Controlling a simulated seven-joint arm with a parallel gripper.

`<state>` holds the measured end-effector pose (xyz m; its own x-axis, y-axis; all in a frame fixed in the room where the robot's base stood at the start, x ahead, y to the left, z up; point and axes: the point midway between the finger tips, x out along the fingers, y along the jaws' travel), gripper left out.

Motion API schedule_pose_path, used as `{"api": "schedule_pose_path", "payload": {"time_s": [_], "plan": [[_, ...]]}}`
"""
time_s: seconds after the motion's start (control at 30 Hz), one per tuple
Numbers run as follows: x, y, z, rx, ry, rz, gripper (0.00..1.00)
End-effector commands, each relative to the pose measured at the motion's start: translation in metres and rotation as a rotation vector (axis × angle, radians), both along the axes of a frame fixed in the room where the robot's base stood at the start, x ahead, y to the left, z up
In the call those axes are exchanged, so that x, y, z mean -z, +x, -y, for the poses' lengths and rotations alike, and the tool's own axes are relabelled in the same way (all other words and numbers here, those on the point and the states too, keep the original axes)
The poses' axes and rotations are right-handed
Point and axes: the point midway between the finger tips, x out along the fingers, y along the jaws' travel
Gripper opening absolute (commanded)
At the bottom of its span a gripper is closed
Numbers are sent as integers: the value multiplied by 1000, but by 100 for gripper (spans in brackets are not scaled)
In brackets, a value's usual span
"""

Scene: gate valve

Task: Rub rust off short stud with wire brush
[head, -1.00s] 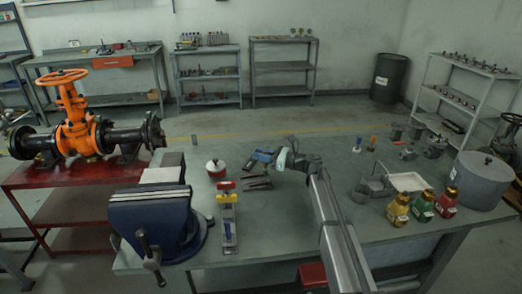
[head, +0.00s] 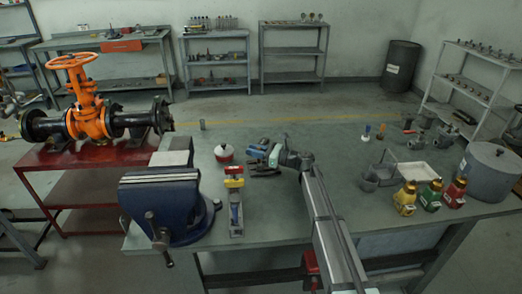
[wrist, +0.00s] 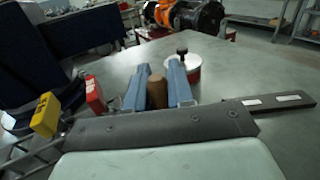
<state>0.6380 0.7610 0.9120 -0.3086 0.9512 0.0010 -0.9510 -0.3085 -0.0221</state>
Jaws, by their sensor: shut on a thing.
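My gripper (head: 257,150) is over the middle of the bench. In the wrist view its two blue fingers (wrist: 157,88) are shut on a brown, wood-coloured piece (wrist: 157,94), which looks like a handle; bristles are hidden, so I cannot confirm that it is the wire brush. A narrow stand with a yellow block (head: 233,183) and a red block (head: 234,170) is left of my gripper; the yellow block (wrist: 45,115) and red block (wrist: 95,95) also show in the wrist view. I cannot make out the short stud or its rust.
A blue vise (head: 160,205) stands at the bench's left front. A red pot with a white lid (head: 224,154) is just left of my gripper. Dark flat pieces (head: 265,170) lie below it.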

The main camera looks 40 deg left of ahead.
Motion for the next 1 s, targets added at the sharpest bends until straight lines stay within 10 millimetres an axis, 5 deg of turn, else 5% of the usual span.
{"api": "schedule_pose_path", "payload": {"time_s": [0.1,0.83,1.0], "plan": [[1,-10,-8,-1,-1,-1,0],[0,46,36,1,-2,1,0],[-26,45,37,0,0,2,0]]}}
